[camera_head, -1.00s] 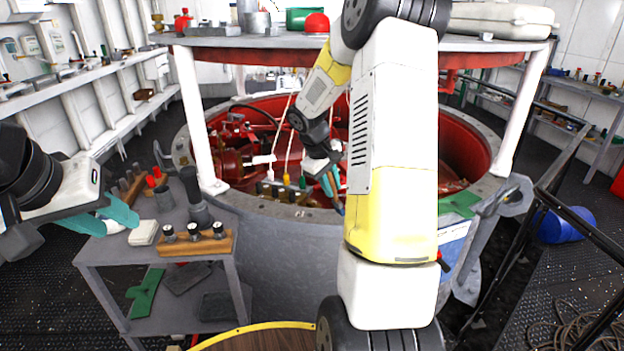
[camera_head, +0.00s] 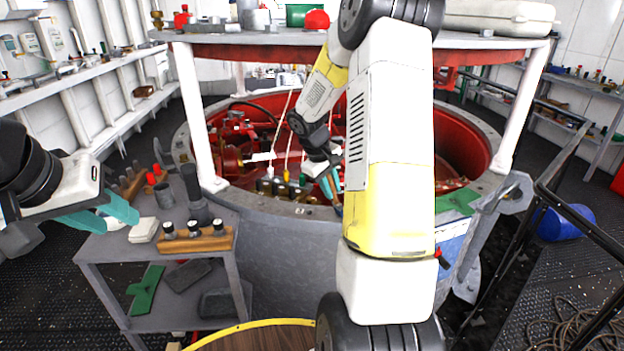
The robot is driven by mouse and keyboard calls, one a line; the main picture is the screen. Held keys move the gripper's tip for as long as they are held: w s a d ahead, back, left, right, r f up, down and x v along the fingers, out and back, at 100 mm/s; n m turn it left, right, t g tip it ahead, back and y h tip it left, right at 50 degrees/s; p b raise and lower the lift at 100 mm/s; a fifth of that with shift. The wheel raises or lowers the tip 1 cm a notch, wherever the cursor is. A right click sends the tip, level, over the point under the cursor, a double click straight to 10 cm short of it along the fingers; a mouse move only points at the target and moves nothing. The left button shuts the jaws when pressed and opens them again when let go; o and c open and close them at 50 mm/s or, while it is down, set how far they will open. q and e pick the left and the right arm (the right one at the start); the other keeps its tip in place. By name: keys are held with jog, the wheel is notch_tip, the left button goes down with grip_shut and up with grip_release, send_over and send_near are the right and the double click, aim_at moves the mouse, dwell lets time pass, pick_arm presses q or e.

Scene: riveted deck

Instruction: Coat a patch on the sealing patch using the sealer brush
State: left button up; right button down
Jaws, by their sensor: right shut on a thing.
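My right gripper (camera_head: 330,188), with teal fingers, is at the near rim of the round red-lined well. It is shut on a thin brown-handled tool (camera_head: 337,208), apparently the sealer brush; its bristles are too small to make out. I cannot clearly identify the sealing patch, and my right arm covers part of the rim and well. My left gripper (camera_head: 122,216) is at the left over the small grey side table (camera_head: 205,252). Its teal fingers look apart and empty, close to a white block (camera_head: 144,230).
A wooden holder (camera_head: 197,243) with dark-capped pieces and a dark upright tool (camera_head: 194,190) stand on the side table. Several small fittings (camera_head: 284,188) sit at the well's near rim. A white post (camera_head: 193,120) rises left of it. A black railing (camera_head: 560,205) is at the right.

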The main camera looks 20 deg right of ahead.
jog(key=shift+s+d, duration=2.25)
jog(key=shift+d, duration=4.25)
jog(key=shift+w+a, duration=0.75)
jog(key=shift+a, duration=1.45)
jog(key=shift+w+a, duration=0.8)
jog(key=shift+a, duration=1.35)
jog(key=shift+w+a, duration=0.75)
jog(key=shift+a, duration=1.45)
jog(key=shift+r, duration=3)
